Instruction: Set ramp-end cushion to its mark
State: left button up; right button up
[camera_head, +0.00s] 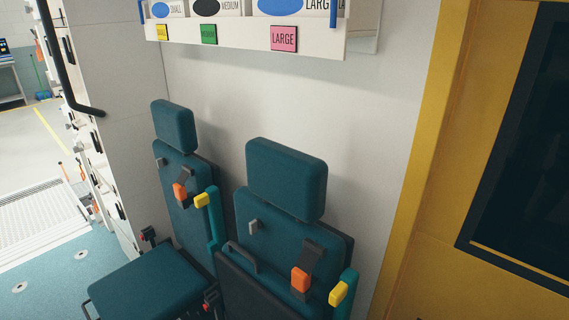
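Two teal seats stand side by side against the white wall. The left seat is nearer the ramp, and its head cushion (174,127) sits upright just above its backrest (183,178). Its seat pad (150,287) is folded down. The right seat has a larger-looking head cushion (286,179) above its backrest (280,249); its lower part is cut off by the frame's bottom edge. I cannot make out a height mark beside either head cushion. Neither of my grippers is in view.
A white shelf (245,33) with size labels hangs above the seats. Orange buckles (300,279) and yellow-tipped armrests (338,294) stick out from the seats. A black grab rail (67,66) is at the upper left. The pale ramp (42,222) lies left; a yellow pillar (425,140) stands right.

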aim_at(159, 283)
jog(key=k+j+u, duration=0.1)
jog(key=j+u, duration=0.3)
jog(key=k+j+u, duration=0.1)
jog(key=u, duration=0.3)
jog(key=j+u, duration=0.45)
jog(key=i+z, duration=0.1)
